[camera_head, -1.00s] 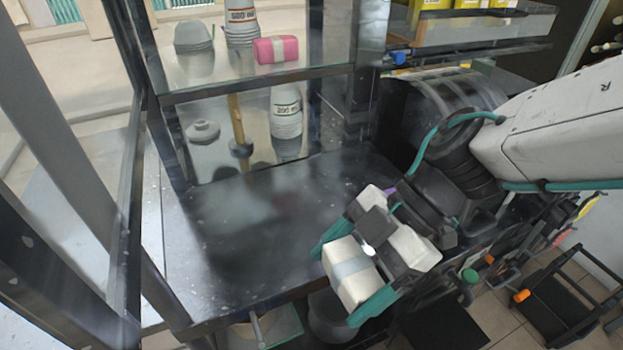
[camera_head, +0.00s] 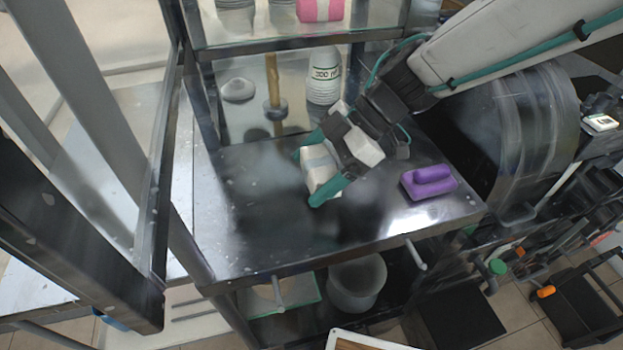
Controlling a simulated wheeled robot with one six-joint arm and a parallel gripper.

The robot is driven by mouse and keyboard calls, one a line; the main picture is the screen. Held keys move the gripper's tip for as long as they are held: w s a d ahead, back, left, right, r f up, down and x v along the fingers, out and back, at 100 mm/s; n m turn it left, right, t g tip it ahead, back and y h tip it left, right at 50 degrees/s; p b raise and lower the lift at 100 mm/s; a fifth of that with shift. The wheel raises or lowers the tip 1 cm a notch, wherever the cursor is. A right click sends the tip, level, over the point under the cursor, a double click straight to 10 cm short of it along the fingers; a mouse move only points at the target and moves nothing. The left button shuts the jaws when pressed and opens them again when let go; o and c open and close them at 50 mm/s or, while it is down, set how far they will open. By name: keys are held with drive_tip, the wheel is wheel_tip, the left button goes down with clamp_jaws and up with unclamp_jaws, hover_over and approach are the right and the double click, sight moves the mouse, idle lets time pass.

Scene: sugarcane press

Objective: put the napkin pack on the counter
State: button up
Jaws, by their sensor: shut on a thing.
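The napkin pack (camera_head: 314,158) is a whitish block with a pale grey band. My gripper (camera_head: 322,174), with green fingers, is shut on it, one finger on each side. The pack is over the middle of the dark, shiny counter (camera_head: 240,222). I cannot tell whether its underside touches the counter or is a little above it. Part of the pack is hidden by the gripper's near finger.
The counter's left and front parts are clear. A grey bucket (camera_head: 357,283) stands below.

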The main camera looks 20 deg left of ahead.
drive_tip(key=shift+w+a+f, duration=0.1)
drive_tip(key=shift+f, duration=0.8)
drive_tip(key=shift+w+a+f, duration=0.1)
drive_tip(key=shift+f, duration=0.75)
drive_tip(key=shift+f, duration=0.1)
drive_tip(key=o, duration=1)
drive_tip(key=shift+s+f, duration=0.1)
drive_tip(key=shift+r, duration=0.2)
drive_tip(key=v, duration=1.2)
